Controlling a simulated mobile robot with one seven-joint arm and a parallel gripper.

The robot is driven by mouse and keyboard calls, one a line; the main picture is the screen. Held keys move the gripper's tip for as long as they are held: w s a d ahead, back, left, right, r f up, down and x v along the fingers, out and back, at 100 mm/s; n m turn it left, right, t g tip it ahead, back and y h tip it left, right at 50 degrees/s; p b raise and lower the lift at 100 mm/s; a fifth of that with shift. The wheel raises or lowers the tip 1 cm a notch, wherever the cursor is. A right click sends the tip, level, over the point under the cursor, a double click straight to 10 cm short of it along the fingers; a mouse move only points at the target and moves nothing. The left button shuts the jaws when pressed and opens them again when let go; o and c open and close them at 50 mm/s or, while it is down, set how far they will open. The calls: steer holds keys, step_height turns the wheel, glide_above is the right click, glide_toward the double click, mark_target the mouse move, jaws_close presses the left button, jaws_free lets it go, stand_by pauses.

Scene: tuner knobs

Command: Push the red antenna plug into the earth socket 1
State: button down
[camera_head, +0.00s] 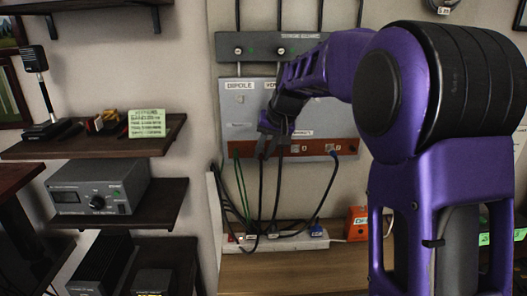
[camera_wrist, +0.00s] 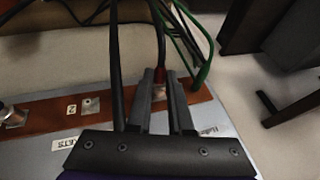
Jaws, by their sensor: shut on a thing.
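My gripper (camera_wrist: 160,75) is shut around the red antenna plug (camera_wrist: 158,77), which shows as a small red patch between the fingertips with a black cable running from it. In the head view my gripper (camera_head: 270,143) is at the red-brown earth strip (camera_head: 305,147) along the panel's lower edge. In the wrist view the strip (camera_wrist: 40,108) appears upside down. A pale socket plate (camera_wrist: 159,97) shows between the fingers, close to the plug. Whether the plug tip is in its hole is hidden. A socket beside label 2 (camera_wrist: 89,106) is to its left.
A green cable (camera_wrist: 203,72) meets the strip just right of my fingers in the wrist view. Another black cable (camera_wrist: 115,60) passes close on the left. A power strip (camera_head: 305,241) and shelves (camera_head: 160,138) are nearby.

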steer(key=shift+w, duration=0.25)
steer(key=c, duration=0.7)
jaws_free()
steer(key=shift+c, duration=0.2)
steer(key=p+v, duration=0.1)
steer(key=v, duration=1.6)
steer(key=shift+r+p, duration=0.2)
steer(key=shift+p, duration=0.2)
